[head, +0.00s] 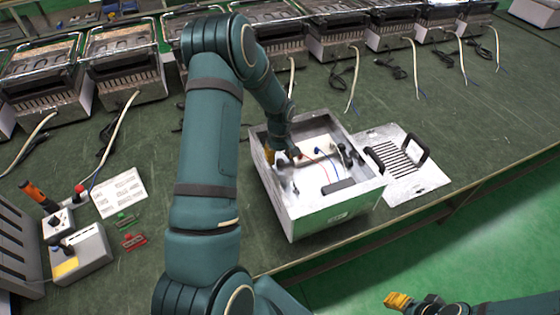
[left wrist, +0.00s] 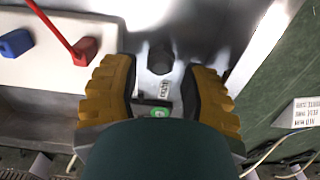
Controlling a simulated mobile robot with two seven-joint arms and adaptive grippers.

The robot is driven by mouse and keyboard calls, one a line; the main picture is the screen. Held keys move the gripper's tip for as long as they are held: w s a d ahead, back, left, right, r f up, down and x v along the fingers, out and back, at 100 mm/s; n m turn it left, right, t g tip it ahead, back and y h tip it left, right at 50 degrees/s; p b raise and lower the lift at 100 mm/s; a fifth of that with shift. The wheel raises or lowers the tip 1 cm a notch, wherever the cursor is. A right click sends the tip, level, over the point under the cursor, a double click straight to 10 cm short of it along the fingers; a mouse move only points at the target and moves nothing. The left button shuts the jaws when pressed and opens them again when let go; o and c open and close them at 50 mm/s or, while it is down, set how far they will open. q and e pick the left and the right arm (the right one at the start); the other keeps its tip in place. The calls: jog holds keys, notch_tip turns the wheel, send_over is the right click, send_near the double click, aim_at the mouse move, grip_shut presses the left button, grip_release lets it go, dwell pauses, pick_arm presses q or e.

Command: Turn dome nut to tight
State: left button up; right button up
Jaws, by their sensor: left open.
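The open metal box (head: 335,211) stands on the green table in the head view, with red and blue parts inside. My left gripper (head: 277,157) reaches down into its left side. In the left wrist view my left gripper (left wrist: 160,92) is open, its yellow fingers apart. A dark grey round piece, apparently the dome nut (left wrist: 160,58), lies between and just beyond the fingertips; I cannot tell whether they touch it. My right gripper (head: 400,300) is at the bottom right, away from the box.
A metal cover plate with black handles (head: 428,178) lies right of the box. Several metal units (head: 125,62) with cables line the back. A grey control box (head: 82,252), a screwdriver (head: 38,195) and a paper sheet (head: 119,193) are at left. A red connector (left wrist: 84,50) is near the left finger.

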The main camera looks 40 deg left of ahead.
pick_arm(q)
jog(key=shift+f, duration=1)
grip_shut()
